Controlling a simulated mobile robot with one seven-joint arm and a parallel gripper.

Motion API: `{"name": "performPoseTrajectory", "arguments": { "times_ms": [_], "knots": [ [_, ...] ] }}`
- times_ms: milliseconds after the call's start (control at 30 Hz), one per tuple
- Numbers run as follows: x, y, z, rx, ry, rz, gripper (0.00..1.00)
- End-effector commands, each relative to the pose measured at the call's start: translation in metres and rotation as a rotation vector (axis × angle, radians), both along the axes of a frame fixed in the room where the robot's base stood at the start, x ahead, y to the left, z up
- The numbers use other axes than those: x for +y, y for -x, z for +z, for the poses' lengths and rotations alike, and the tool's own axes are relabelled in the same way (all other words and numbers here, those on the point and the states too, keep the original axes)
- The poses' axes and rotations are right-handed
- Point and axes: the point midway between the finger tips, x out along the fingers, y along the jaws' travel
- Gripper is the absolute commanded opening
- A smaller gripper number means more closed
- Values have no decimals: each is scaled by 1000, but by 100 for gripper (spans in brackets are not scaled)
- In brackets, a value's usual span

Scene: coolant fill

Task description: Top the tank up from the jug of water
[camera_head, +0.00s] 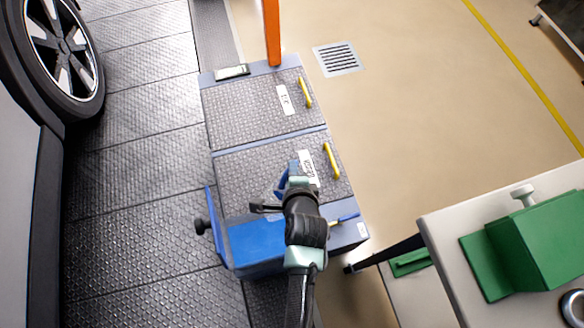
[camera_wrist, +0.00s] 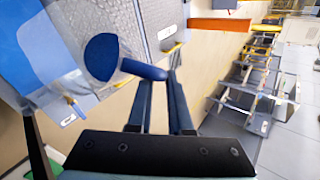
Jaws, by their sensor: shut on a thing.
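My gripper (camera_wrist: 160,80) is shut on the blue handle (camera_wrist: 143,70) of what looks like the jug. The rest of the jug is hidden there by my gripper. A blue section (camera_head: 257,240) is at the cabinet's near end. I cannot tell which part is the tank's opening.
The cabinet has two textured lids with yellow handles (camera_head: 305,92) and white labels. An orange post (camera_head: 272,32) rises behind it. A black knob (camera_head: 201,225) sticks out on its left. A car wheel (camera_head: 62,45) is far left. A white table (camera_head: 440,235) with a green box (camera_head: 535,245) stands right.

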Motion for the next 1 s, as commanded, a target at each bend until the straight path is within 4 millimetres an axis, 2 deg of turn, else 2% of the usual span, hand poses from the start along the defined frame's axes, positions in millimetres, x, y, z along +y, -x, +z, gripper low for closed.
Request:
{"name": "performPoseTrajectory", "arguments": {
  "times_ms": [167,433,700,1000],
  "knots": [
    [-2,-6,1,23,-13,4,0],
    [-7,-19,0,204,-87,3,0],
    [-9,-24,-21,429,-178,4,0],
    [-9,-24,-33,564,-233,4,0]
  ]
}}
